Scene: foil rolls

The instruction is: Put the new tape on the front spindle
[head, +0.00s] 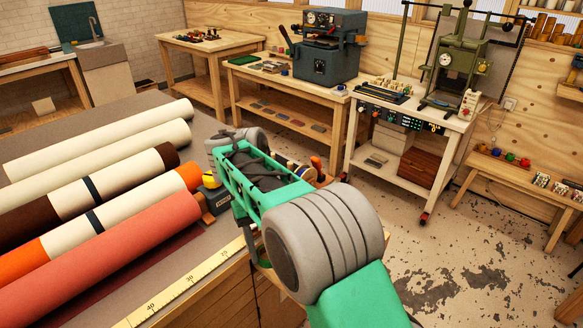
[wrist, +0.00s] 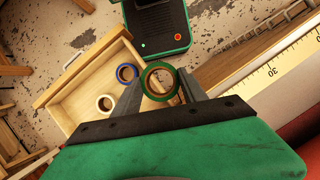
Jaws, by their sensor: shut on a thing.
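In the wrist view, my gripper (wrist: 160,88) points down, with one dark finger on each side of a green-rimmed tape roll (wrist: 146,82). The gripper is shut on this roll, and its open centre faces the camera. Below it is an open wooden drawer or tray (wrist: 73,72). A blue tape roll (wrist: 127,73) and a pale tape roll (wrist: 105,103) lie there, apart from the fingers. In the head view my arm hides the gripper and most of this spot. I cannot make out the front spindle in either view.
Large fabric rolls (head: 130,245) lie on the worktable to the left, with a yellow ruler (head: 190,283) along its edge. A bench with a dark press (head: 328,48) and a cart with a green press (head: 455,65) stand behind. The floor (head: 450,235) at right is open.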

